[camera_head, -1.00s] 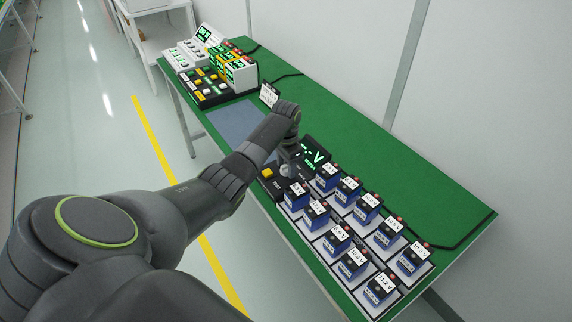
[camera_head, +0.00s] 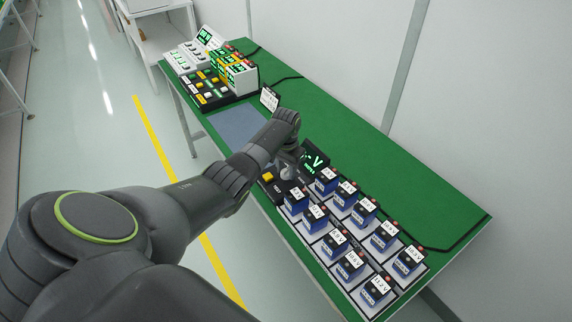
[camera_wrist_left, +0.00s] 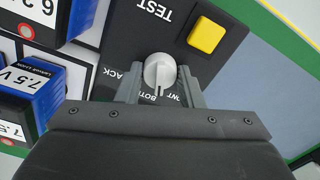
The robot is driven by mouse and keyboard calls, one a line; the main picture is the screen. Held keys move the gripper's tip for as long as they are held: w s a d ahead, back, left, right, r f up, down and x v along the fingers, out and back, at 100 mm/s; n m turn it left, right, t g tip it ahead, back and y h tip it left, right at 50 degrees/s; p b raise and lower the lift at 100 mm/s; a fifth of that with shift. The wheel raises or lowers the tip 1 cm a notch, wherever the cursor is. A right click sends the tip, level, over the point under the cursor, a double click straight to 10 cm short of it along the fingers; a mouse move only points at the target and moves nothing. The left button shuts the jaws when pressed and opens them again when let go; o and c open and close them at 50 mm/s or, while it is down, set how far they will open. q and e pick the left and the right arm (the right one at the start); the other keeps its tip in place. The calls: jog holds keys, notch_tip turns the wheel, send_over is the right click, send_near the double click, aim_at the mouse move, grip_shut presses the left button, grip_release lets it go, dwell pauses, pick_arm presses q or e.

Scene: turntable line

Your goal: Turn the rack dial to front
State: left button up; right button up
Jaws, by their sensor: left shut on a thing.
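My left gripper (camera_wrist_left: 160,92) is shut on the round, pale grey rack dial (camera_wrist_left: 159,70). In the left wrist view the fingers lie on both sides of the dial, and a dark pointer line on it faces down the picture, towards a partly hidden label starting "BOT". Part of a label ending in "ACK" shows left of the dial; another label at right is mostly covered. In the head view my left gripper (camera_head: 290,163) is over the dial's black panel, and the dial (camera_head: 287,173) shows just below it. My right gripper is not in view.
A yellow button (camera_wrist_left: 206,36) marked "TEST" sits beside the dial. A display (camera_head: 315,158) with green characters stands behind it. Several blue batteries (camera_head: 335,242) with voltage labels stand close by on the green table (camera_head: 380,160). A grey-blue mat (camera_head: 236,124) is free.

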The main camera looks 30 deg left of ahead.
aim_at(286, 169)
pick_arm(q)
jog(key=n+p, duration=0.1)
jog(key=n, duration=0.2)
jog(key=shift+r+p, duration=0.15)
jog(key=shift+p, duration=0.25)
jog(key=shift+n+p, duration=0.45)
jog(key=shift+n, duration=0.85)
jog(key=o, duration=1)
notch_tip(286, 169, up, 5)
jog(key=shift+p, duration=0.55)
notch_tip(286, 169, up, 12)
jog(key=b, duration=0.1)
jog(key=shift+b, duration=0.3)
